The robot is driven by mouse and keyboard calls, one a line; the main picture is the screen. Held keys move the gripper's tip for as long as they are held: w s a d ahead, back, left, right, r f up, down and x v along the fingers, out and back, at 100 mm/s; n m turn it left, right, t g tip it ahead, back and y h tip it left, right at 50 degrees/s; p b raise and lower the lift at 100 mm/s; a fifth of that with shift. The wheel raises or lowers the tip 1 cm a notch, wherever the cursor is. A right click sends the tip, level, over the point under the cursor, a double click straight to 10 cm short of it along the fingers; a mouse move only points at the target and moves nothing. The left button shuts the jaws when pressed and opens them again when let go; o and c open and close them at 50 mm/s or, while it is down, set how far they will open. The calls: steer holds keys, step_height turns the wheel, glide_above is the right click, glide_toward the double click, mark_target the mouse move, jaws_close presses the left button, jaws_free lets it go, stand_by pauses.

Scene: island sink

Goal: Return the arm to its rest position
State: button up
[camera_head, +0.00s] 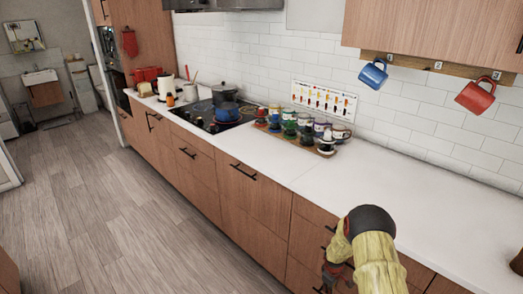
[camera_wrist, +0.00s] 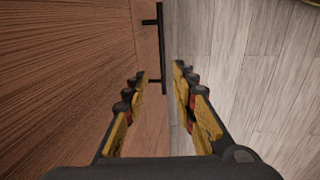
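My gripper (camera_wrist: 158,110) is open and empty in the wrist view, with its two fingers apart. Between and beyond the fingers are a wooden drawer front (camera_wrist: 70,70), a black bar handle (camera_wrist: 162,50) and the grey floor (camera_wrist: 240,60). In the head view my arm, in a yellow sleeve, is at the lower right in front of the cabinets. The gripper end (camera_head: 332,272) shows only partly there, beside the drawer fronts below the counter edge. I cannot tell whether it touches them.
The white counter (camera_head: 430,215) is clear on the right. Blue (camera_head: 373,73) and red (camera_head: 475,96) mugs hang from a rail. The floor (camera_head: 110,220) at left is free.

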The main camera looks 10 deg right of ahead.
steer(key=s+a+r+m+g, duration=0.2)
steer(key=s+m+g, duration=0.1)
steer(key=s, duration=0.8)
steer(key=s+a+r+m+t+p, duration=0.1)
steer(key=s+a+r, duration=0.5)
steer(key=r, duration=1.2)
steer(key=s+a+r+m+t+y+p, duration=0.1)
steer(key=s+a+r, duration=0.5)
steer(key=r, duration=1.3)
steer(key=s+a+r+m+t+p, duration=0.1)
steer(key=s+a+r+t, duration=0.4)
steer(key=s+r, duration=0.5)
step_height(320, 180, up, 9)
steer(key=shift+s+a+r+m+y+p, duration=0.25)
steer(key=shift+a+m+y, duration=0.2)
steer(key=shift+m, duration=0.25)
